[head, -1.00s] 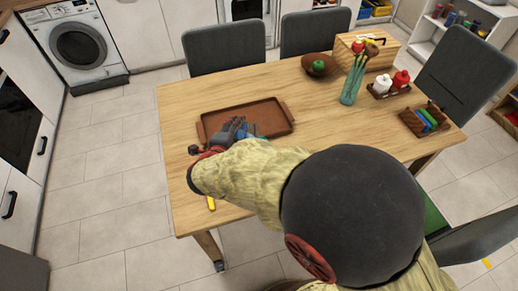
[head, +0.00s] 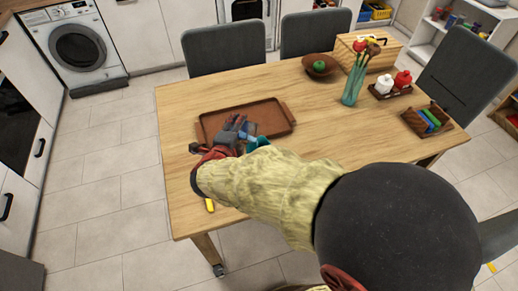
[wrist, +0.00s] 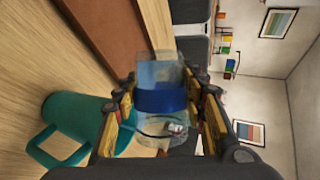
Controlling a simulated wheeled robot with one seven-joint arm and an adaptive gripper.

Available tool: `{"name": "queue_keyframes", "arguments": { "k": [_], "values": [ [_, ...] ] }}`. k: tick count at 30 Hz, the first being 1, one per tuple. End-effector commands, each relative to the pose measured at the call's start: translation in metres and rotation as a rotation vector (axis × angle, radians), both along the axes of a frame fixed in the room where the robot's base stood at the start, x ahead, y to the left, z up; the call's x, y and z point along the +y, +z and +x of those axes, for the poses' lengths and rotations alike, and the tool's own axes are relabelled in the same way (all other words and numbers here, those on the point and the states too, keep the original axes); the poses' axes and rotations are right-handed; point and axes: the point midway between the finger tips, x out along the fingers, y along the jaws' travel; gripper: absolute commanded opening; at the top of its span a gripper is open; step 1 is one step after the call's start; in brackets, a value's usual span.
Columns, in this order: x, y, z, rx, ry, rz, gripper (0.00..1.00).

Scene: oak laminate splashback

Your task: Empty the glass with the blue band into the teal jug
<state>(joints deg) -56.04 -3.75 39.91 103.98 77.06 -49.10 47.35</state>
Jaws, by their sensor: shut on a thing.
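My gripper (wrist: 165,108) is shut on the clear glass with the blue band (wrist: 160,101), with a finger on each side of it. The wrist view is rolled, with the table at its left, so the glass lies tipped far over, roughly level. A pale blue tint shows in the glass on one side of the band; how much it holds I cannot tell. The teal jug (wrist: 85,118) stands on the table beside and below the glass, its handle at lower left, its mouth hidden by a finger. In the head view, my gripper (head: 238,133) partly hides the jug (head: 262,143).
A brown tray (head: 205,120) lies just behind my gripper. A teal vase with stems (head: 350,95), a bowl (head: 320,65), a bottle caddy (head: 385,93) and a basket (head: 420,122) stand further right. A yellow object (head: 210,205) is at the front edge.

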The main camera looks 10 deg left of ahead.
Motion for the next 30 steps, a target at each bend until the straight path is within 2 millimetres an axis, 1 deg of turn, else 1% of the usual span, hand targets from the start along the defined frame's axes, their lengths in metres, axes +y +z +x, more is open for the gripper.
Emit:
{"name": "queue_keyframes", "arguments": {
  "k": [30],
  "values": [
    [-0.0032,0.0068,-0.0006,-0.028,0.001,0.108,0.08]
  ]
}}
